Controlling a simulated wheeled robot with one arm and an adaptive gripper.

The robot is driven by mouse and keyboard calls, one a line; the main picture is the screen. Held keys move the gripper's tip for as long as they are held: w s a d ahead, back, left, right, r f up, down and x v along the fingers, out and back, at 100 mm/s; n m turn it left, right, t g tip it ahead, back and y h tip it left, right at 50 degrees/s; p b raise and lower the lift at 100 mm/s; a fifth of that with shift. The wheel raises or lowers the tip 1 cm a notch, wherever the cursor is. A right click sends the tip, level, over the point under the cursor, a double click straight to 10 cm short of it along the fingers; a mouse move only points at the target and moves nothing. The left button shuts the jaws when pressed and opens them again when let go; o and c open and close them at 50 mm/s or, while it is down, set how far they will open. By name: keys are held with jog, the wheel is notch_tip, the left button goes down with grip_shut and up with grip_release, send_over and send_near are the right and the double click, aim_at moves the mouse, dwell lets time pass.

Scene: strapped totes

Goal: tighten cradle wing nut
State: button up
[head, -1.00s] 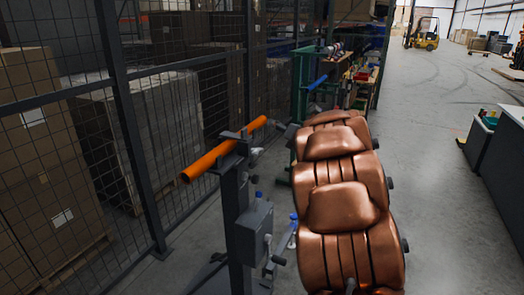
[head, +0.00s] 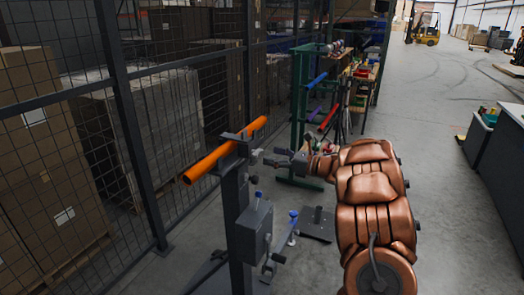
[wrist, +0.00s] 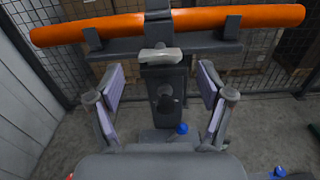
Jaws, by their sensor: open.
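An orange tube (head: 222,152) lies across the dark cradle (head: 238,137) on top of a grey post (head: 234,220). A pale, flat winged piece, which looks like the wing nut (wrist: 160,55), sits on the cradle's near face, just below the tube in the wrist view. My gripper (head: 268,157) is beside the cradle on its right in the head view. In the wrist view my gripper (wrist: 158,84) is open and empty, with one finger on each side of the post. The wing nut is ahead of the fingertips, midway between them, apparently untouched.
A dark knob (wrist: 165,103) is on the post below the wing nut. A grey box (head: 255,230) with a lever is lower on the post. A wire fence (head: 180,80) stands behind. A green rack (head: 300,100) with coloured tubes stands farther back. Open floor lies right.

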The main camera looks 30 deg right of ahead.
aim_at(261, 153)
jog(key=shift+p+x, duration=0.75)
jog(key=shift+x, duration=1.45)
jog(key=c, duration=1.2)
jog(key=shift+o, duration=0.2)
jog(key=b, duration=0.3)
jog(key=shift+f, duration=0.35)
